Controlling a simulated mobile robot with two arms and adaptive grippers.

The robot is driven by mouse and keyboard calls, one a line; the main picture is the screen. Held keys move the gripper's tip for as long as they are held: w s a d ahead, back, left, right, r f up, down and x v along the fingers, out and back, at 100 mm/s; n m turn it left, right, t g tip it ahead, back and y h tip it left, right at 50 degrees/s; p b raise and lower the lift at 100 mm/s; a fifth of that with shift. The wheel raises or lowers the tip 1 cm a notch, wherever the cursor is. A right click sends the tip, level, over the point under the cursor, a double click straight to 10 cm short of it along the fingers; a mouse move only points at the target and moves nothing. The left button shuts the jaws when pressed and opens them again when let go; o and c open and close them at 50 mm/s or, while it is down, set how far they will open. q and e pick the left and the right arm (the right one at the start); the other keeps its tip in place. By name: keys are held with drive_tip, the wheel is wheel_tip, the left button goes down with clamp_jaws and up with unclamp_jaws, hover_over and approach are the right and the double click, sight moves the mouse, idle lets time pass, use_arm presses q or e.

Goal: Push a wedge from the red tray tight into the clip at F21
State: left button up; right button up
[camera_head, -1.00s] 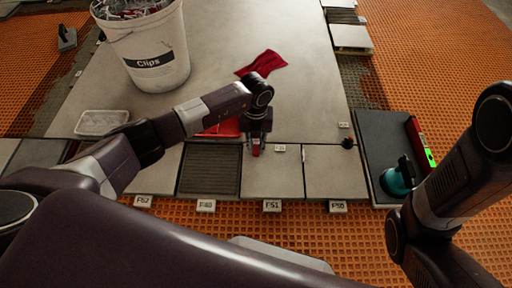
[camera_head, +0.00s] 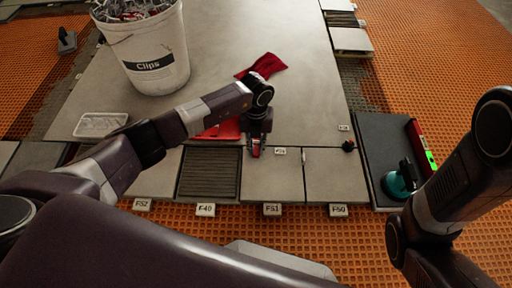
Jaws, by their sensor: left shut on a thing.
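My left gripper (camera_head: 256,148) points down over the near edge of the large grey slab, by the joint with the front row of tiles. It is shut on a small red wedge (camera_head: 255,151), whose tip is low near the joint; I cannot tell whether it touches a clip. The red tray (camera_head: 222,130) lies just left of the gripper, partly hidden by my left arm. A small white tag (camera_head: 280,151) stands just right of the gripper, its lettering too small to read surely. The clip itself is hidden or too small to make out. My right gripper is out of view.
A white bucket of clips (camera_head: 158,62) stands at the back left. A red cloth (camera_head: 265,65) lies on the slab. A clear tray (camera_head: 98,125) is at left. A teal suction cup (camera_head: 399,182) and a red level (camera_head: 420,147) are at right. Labelled blocks line the front edge.

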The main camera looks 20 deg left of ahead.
sight(256, 150)
use_arm(q)
drive_tip(key=shift+w+r, duration=0.1)
drive_tip(key=shift+w, duration=0.05)
drive_tip(key=o, duration=0.9)
wheel_tip(256, 150, up, 12)
